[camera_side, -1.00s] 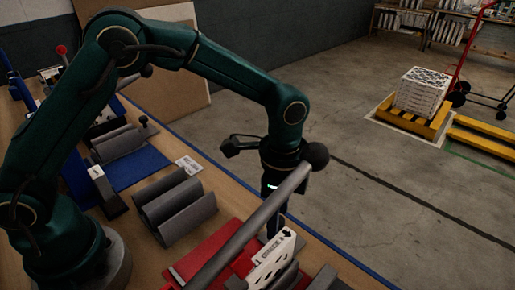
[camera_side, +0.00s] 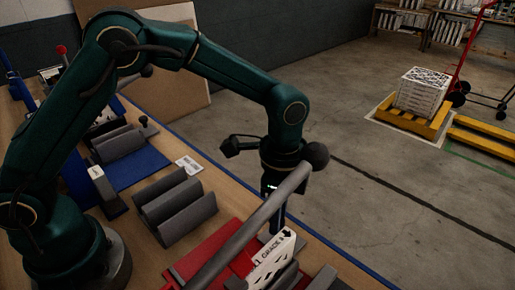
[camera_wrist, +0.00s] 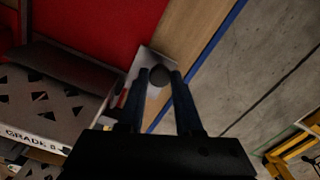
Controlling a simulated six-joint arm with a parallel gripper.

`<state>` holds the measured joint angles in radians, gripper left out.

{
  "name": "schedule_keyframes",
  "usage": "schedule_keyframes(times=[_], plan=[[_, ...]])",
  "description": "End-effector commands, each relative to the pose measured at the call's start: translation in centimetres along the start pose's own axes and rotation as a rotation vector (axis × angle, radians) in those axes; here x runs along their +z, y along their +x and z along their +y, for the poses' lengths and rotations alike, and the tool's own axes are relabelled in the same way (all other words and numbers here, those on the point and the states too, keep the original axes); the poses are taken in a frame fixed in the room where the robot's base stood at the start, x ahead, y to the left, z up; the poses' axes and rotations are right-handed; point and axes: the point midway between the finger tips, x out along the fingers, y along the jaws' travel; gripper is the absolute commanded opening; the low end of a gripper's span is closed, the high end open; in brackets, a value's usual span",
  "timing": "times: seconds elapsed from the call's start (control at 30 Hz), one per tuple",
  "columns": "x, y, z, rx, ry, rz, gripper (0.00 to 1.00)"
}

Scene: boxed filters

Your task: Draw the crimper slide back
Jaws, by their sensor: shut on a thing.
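The crimper slide shows in the wrist view as a pale metal plate (camera_wrist: 158,57) with a dark round knob (camera_wrist: 160,75), at the edge of a red surface. My gripper (camera_wrist: 160,80) is shut on the knob, one finger on each side. In the side view my gripper (camera_side: 277,218) points down at the table's far edge, and its fingertips and the knob are largely hidden. A grey bar (camera_side: 240,237) with a black ball end (camera_side: 316,155) crosses in front of it.
A white GRADE plate (camera_side: 272,260) and dark slotted holders stand close to my gripper on a red base (camera_side: 205,250). A grey ridged rack (camera_side: 175,205) stands to the left. A blue strip marks the table edge; open floor lies beyond.

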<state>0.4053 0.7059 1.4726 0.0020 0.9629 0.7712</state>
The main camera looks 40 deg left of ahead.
Motion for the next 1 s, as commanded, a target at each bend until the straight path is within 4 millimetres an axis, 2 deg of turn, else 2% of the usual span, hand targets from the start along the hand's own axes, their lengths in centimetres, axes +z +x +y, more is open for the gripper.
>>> schedule_keyframes(times=[0.83, 1.0], plan=[[-0.07, -0.12, -0.05, -0.002, 0.000, 0.003, 0.00], [0.74, -0.12, -0.42, -0.001, -0.002, 0.002, 0.00]])
